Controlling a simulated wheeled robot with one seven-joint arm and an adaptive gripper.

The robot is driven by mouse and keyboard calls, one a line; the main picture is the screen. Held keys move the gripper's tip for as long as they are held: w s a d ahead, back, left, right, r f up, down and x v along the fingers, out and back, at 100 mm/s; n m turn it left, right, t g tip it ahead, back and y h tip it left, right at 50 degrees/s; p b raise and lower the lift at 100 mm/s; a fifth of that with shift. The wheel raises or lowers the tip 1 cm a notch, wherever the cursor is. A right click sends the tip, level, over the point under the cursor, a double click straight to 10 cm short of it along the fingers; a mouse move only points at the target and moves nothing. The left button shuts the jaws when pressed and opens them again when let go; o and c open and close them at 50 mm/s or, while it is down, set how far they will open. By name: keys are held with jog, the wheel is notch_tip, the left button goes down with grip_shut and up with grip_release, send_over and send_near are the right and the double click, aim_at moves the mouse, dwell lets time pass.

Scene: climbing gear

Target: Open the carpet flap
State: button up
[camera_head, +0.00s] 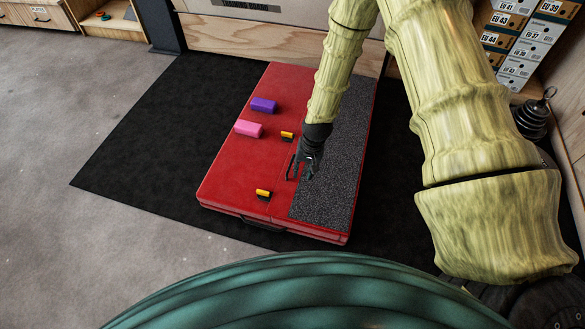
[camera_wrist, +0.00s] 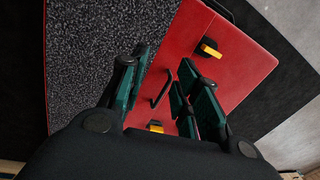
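The carpet flap (camera_head: 335,165) is a grey speckled strip lying flat along the right side of the red pad (camera_head: 235,165). It also shows at the left in the wrist view (camera_wrist: 85,50). My gripper (camera_head: 298,177) is over the pad, near the carpet's left edge, fingers pointing down. In the wrist view its green-padded fingers (camera_wrist: 163,72) are spread apart. A thin black strap or handle (camera_wrist: 163,88) shows between them on the red surface beside the carpet. I cannot tell the gap between fingertips and pad, and the gripper hides this spot in the head view.
Two yellow-and-black brushes (camera_head: 287,135) (camera_head: 263,194), a purple block (camera_head: 263,105) and a pink block (camera_head: 248,128) lie on the pad. A black mat (camera_head: 145,130) is underneath. Shoe boxes (camera_head: 520,45) and stacked black weights (camera_head: 533,118) stand at the right. Floor at left is clear.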

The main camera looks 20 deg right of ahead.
jog(key=m+b, duration=0.2)
jog(key=b, duration=0.8)
send_near(292, 161)
notch_tip(292, 161, up, 2)
jog(key=s, duration=0.2)
jog(key=w, duration=0.1)
jog(key=f+b, duration=0.2)
jog(key=f, duration=0.1)
jog(key=w+f+b, duration=0.1)
jog(key=f+b, duration=0.1)
jog(key=f, duration=0.1)
jog(key=a+f+b, duration=0.1)
jog(key=f+b, duration=0.1)
jog(key=f, duration=0.2)
jog(key=shift+w, duration=0.2)
jog(key=shift+c, duration=0.5)
grip_shut()
